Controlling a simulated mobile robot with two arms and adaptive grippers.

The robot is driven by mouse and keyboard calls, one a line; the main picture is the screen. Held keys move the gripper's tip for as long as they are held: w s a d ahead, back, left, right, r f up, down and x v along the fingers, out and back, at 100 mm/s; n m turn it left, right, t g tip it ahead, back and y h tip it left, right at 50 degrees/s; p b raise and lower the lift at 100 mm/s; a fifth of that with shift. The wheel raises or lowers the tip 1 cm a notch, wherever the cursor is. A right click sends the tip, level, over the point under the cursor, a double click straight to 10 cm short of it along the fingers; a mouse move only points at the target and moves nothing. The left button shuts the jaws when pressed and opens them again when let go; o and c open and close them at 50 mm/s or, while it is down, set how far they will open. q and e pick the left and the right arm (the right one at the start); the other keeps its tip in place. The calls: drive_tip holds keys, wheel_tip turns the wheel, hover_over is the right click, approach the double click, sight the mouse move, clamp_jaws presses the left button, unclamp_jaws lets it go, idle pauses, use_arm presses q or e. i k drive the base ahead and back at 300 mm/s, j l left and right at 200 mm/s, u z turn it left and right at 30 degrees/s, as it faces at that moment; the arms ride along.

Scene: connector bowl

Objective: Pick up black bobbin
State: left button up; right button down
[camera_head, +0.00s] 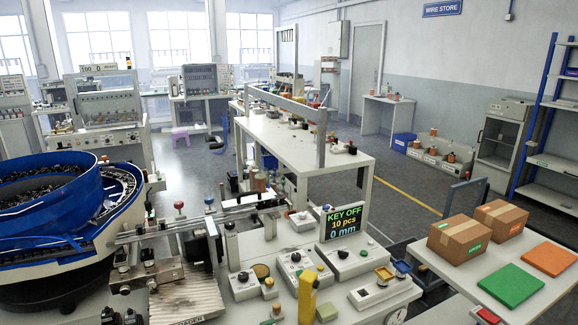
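I cannot pick out the black bobbin with certainty. Small dark round pieces show on the long white bench, one of them a dark piece (352,149) near its right end, but they are too small to tell apart. Two small black shapes (120,316) at the bottom edge, left of centre, look like the fingers of my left gripper. They are cut off by the frame, and nothing is clearly seen between them. My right gripper is not in view.
A blue bowl feeder (60,190) fills the left. The front bench carries control boxes (302,268), a yellow post (307,297) and a display (343,222). A white table at right holds cartons (460,238), a green mat (511,285) and an orange mat (549,259). Open floor lies behind.

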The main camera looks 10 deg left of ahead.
sight(120, 258)
drive_tip(key=i+l, duration=0.85)
drive_tip(key=l+u, duration=0.1)
drive_tip(key=u, duration=0.3)
drive_tip(key=i+l+u, duration=0.1)
drive_tip(key=u, duration=0.3)
drive_tip(key=l+u, duration=0.15)
drive_tip(key=u, duration=0.2)
drive_tip(key=l+u, duration=0.15)
drive_tip(key=u, duration=0.25)
drive_tip(key=i, duration=0.05)
